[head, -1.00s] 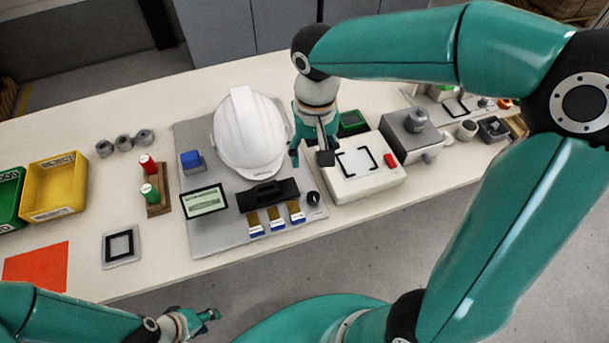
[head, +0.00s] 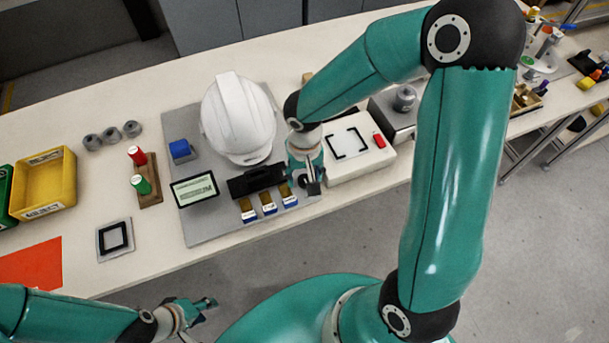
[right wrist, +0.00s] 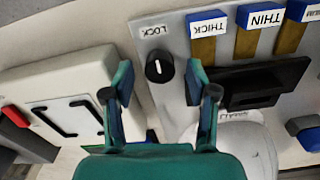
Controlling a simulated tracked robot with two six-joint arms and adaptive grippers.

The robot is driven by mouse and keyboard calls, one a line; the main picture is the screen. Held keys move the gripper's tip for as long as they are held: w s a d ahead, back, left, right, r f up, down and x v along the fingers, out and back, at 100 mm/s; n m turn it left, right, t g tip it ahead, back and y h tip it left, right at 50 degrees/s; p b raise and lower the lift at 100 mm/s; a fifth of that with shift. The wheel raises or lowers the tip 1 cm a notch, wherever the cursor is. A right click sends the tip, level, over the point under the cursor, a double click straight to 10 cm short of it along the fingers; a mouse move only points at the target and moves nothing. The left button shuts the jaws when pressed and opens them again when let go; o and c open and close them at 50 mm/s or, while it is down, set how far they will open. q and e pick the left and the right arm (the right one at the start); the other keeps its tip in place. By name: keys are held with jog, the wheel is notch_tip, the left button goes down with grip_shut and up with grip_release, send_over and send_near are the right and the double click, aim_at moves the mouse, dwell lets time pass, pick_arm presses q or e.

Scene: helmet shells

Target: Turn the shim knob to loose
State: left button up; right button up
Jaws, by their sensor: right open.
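The black shim knob (right wrist: 159,66) sits on the grey board, with a white line on its top. In the right wrist view the line points roughly towards a label reading LOCK (right wrist: 155,31), printed upside down. My right gripper (right wrist: 160,79) is open and empty, with one finger on each side of the knob; I cannot tell whether they touch it. In the head view my right gripper (head: 309,184) largely covers the knob. My left gripper (head: 205,306) is in front of the table, away from the board; its jaws are too small to read.
Brass shims with blue ends, labelled THICK (right wrist: 207,26) and THIN (right wrist: 262,17), lie beside the knob. A black slotted block (head: 257,181), a white helmet shell (head: 238,117) and a display (head: 195,190) share the board. A white box (head: 362,151) stands close on the right.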

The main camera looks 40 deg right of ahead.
jog(key=shift+f, duration=0.5)
grip_shut()
